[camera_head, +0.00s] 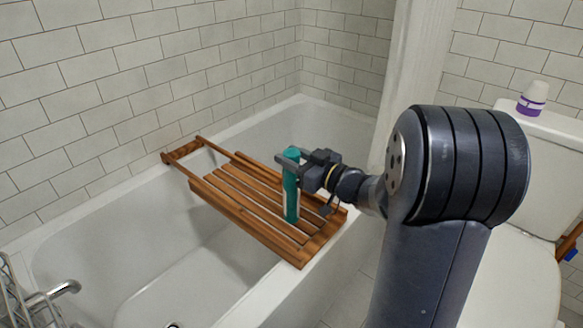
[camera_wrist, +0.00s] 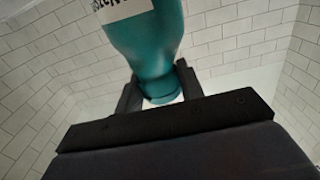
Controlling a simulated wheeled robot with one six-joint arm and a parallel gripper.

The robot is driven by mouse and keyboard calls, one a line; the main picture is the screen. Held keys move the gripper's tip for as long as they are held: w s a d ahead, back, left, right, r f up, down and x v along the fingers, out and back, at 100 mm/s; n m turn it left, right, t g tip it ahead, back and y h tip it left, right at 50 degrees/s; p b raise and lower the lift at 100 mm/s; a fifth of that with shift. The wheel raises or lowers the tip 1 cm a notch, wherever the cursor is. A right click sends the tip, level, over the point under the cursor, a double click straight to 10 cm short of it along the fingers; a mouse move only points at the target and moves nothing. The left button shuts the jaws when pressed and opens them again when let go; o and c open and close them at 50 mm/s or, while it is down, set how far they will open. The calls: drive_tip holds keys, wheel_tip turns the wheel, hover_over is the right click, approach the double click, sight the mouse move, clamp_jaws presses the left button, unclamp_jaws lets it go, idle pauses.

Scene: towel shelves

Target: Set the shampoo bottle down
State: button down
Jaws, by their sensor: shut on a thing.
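The shampoo bottle (camera_head: 291,200) is teal with a pale label. It stands roughly upright over the right part of the wooden bath tray (camera_head: 228,207) in the head view. I cannot tell whether its base touches the slats. My gripper (camera_head: 292,158) is shut on the bottle's upper end, coming from the right. In the wrist view the bottle (camera_wrist: 150,45) fills the top middle, with my gripper's fingers (camera_wrist: 158,88) on both sides of its narrow end. The bottle's far side is hidden.
The tray spans the white bathtub (camera_head: 75,235). A toilet (camera_head: 515,275) stands at the right, with a white and purple container (camera_head: 532,100) on its tank. A metal rack (camera_head: 22,300) is at the lower left. The tray's left part is clear.

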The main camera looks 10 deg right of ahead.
drive_tip(key=shift+f, duration=0.5)
drive_tip(key=shift+f, duration=0.15)
drive_tip(key=c, duration=0.9)
unclamp_jaws()
drive_tip(key=shift+s+d, duration=0.15)
drive_tip(key=p+v, duration=0.2)
drive_tip(key=v, duration=0.9)
drive_tip(key=shift+s+d+p, duration=0.15)
drive_tip(key=shift+s+p, duration=0.15)
